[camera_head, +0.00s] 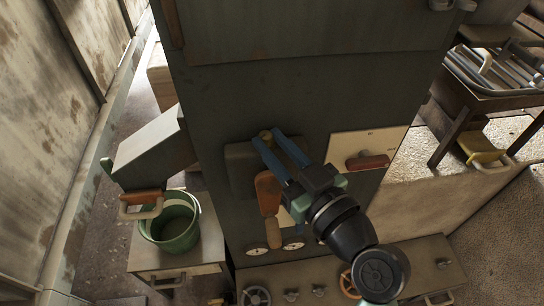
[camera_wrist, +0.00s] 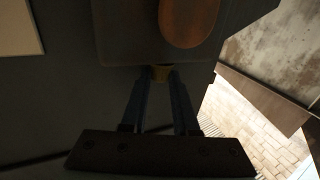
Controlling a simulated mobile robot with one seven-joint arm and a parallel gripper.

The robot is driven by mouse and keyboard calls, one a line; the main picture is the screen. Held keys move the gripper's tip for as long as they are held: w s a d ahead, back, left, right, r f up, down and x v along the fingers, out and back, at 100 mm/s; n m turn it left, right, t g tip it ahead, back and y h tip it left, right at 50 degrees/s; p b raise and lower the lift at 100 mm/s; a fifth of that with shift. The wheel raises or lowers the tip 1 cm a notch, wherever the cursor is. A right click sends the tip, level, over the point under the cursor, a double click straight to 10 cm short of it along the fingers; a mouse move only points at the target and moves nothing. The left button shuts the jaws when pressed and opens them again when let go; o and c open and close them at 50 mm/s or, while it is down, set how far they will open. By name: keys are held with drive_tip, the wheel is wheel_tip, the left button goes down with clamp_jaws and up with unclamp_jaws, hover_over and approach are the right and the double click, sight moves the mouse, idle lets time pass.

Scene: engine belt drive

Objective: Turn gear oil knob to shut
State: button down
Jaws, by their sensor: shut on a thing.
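An orange lever (camera_head: 267,192) hangs close beside the fingers; it shows large in the wrist view (camera_wrist: 188,22). A red handle (camera_head: 367,162) is on a cream panel to the right. Small dials and handwheels (camera_head: 256,296) lie below. A green bucket (camera_head: 176,228) stands at left.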

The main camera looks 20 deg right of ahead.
drive_tip(key=shift+d+r+n+y+b, duration=0.15)
drive_tip(key=shift+n+y+b, duration=0.15)
drive_tip(key=shift+n+y, duration=0.5)
drive_tip(key=c, duration=0.7)
unclamp_jaws()
drive_tip(key=shift+m, duration=0.4)
drive_tip(key=shift+m+h+p, duration=0.4)
drive_tip(key=shift+h+p, duration=0.4)
drive_tip(key=shift+h, duration=0.2)
drive_tip(key=h+p, duration=0.1)
drive_tip(key=m+h+p, duration=0.1)
drive_tip(key=p, duration=0.1)
drive_tip(key=shift+a+r, duration=0.15)
drive_tip(key=shift+a, duration=0.15)
drive_tip(key=m+h+p, duration=0.2)
drive_tip(key=p, duration=0.3)
drive_tip(key=shift+a, duration=0.1)
drive_tip(key=h+p, duration=0.1)
drive_tip(key=p, duration=0.1)
drive_tip(key=m+h+p, duration=0.1)
drive_tip(key=p, duration=0.1)
drive_tip(key=m+h+p, duration=0.1)
drive_tip(key=p, duration=0.2)
drive_tip(key=shift+a+r+g, duration=0.1)
drive_tip(key=shift+a+g, duration=0.15)
drive_tip(key=shift+g, duration=0.05)
